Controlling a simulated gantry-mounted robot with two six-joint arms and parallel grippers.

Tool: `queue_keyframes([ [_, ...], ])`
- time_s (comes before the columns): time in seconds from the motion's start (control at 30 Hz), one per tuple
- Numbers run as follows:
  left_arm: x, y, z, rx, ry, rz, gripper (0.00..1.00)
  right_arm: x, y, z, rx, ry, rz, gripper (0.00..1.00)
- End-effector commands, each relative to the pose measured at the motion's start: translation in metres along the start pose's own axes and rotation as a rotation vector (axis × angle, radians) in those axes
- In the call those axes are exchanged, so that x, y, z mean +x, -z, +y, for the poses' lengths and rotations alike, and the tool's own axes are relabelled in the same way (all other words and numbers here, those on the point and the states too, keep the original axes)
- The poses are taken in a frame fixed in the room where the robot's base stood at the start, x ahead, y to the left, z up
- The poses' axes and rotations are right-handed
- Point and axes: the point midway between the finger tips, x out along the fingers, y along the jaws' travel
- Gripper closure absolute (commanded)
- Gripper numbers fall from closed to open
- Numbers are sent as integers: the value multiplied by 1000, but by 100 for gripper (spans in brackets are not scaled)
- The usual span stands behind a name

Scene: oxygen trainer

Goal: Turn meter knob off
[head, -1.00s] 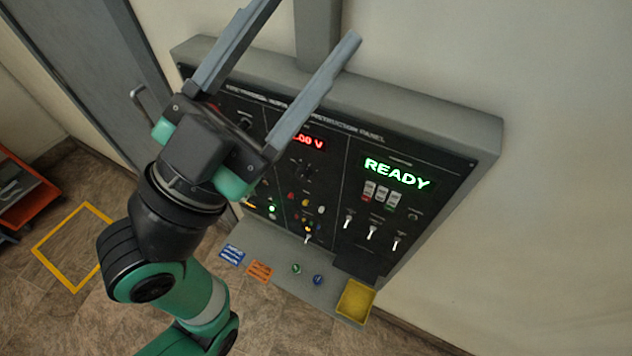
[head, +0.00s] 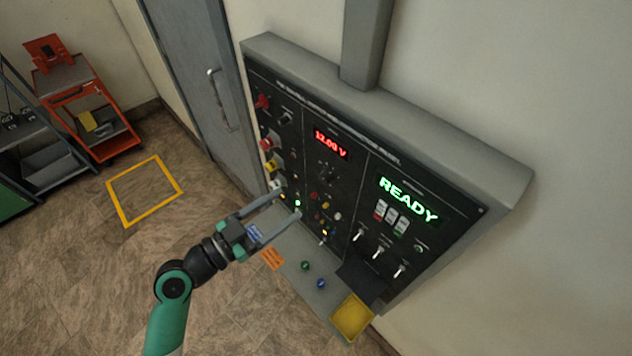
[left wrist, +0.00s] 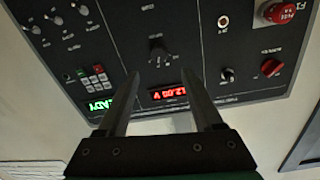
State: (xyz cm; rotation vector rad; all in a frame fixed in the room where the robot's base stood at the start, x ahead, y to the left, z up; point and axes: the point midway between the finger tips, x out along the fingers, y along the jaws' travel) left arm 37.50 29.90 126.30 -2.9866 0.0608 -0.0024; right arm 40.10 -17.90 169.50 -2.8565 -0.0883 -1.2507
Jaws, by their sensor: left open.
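The meter knob, a black pointer knob (head: 329,176), sits on the dark instruction panel (head: 345,215) just below the lit red display (head: 331,145), which reads 12.00 V. In the left wrist view the panel appears upside down, with the knob (left wrist: 158,52) ahead of the fingers and the red display (left wrist: 169,93) between them. My left gripper (head: 288,203) is open and empty, in front of the panel's lower left part and lower left of the knob in the head view. The knob is unobstructed in both views. My right gripper is out of view.
A green READY display (head: 408,200), toggle switches (head: 378,252) and a yellow tray (head: 352,317) are on the right. Red knobs and buttons (head: 267,143) line the panel's left side. A shelf projects below the panel. Open floor lies to the left, with an orange cart (head: 95,110) beyond.

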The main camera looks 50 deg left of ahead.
Motion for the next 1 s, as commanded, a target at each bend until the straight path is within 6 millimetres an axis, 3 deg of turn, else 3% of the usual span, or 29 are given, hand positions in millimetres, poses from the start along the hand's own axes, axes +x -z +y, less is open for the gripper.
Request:
queue_keyframes([
  [0.2,51,5,1,2,-6,2,32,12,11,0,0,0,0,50],
  [0.4,84,3,1,0,-4,1,32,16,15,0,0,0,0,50],
  [0.77,94,1,1,1,-2,1,32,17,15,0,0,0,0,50],
  [1.0,93,1,1,1,-1,1,74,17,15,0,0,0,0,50],
])
